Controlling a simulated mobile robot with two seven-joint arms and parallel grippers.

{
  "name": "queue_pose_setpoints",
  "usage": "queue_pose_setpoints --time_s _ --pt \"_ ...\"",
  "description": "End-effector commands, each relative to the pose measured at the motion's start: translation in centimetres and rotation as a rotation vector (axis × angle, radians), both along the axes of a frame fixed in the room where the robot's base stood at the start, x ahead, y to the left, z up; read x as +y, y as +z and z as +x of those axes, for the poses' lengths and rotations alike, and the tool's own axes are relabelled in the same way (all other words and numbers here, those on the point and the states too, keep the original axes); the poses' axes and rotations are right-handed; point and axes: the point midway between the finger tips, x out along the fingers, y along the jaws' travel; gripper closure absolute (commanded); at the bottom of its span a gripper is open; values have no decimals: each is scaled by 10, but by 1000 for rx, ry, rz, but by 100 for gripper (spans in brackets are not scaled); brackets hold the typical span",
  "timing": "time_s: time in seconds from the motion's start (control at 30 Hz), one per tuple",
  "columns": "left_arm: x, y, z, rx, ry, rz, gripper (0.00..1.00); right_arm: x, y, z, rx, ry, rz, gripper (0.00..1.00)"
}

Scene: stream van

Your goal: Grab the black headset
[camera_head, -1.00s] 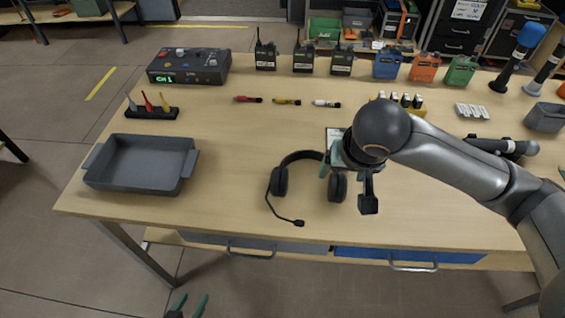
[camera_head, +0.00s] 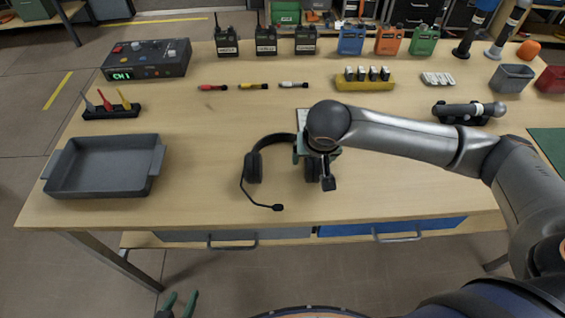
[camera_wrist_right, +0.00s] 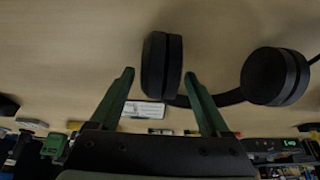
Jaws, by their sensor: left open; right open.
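The black headset (camera_head: 254,165) lies on the wooden table (camera_head: 210,135), its microphone boom pointing toward the front edge. My right gripper (camera_head: 318,165) is over its right ear cup and partly hides it in the head view. In the right wrist view, the open fingers (camera_wrist_right: 162,85) stand on either side of the near ear cup (camera_wrist_right: 162,66), with a gap visible to each side. The other ear cup (camera_wrist_right: 275,76) lies outside the fingers. My left gripper (camera_head: 178,304) is open and empty, low at the bottom edge, in front of the table.
A grey tray (camera_head: 103,191) sits on the left of the table. Radios (camera_head: 266,42), coloured markers (camera_head: 254,86), a yellow battery holder (camera_head: 365,84) and a flashlight-like black item (camera_head: 468,112) stand farther back. The table in front of the headset is clear.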

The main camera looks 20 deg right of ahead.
Motion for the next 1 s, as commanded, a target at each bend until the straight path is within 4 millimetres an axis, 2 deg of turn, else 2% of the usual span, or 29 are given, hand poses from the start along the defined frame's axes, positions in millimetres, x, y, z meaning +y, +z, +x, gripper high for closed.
queue_pose_setpoints --time_s 0.1,0.33,1.0 --pt "-2 0 3 -4 -3 -1 50 -1 -9 3 1 0 0 20" --pt "-1 1 3 -2 -5 0 50 -1 -9 3 0 1 1 21" --pt "1 -1 3 -3 -1 4 50 0 -9 3 1 2 2 96"
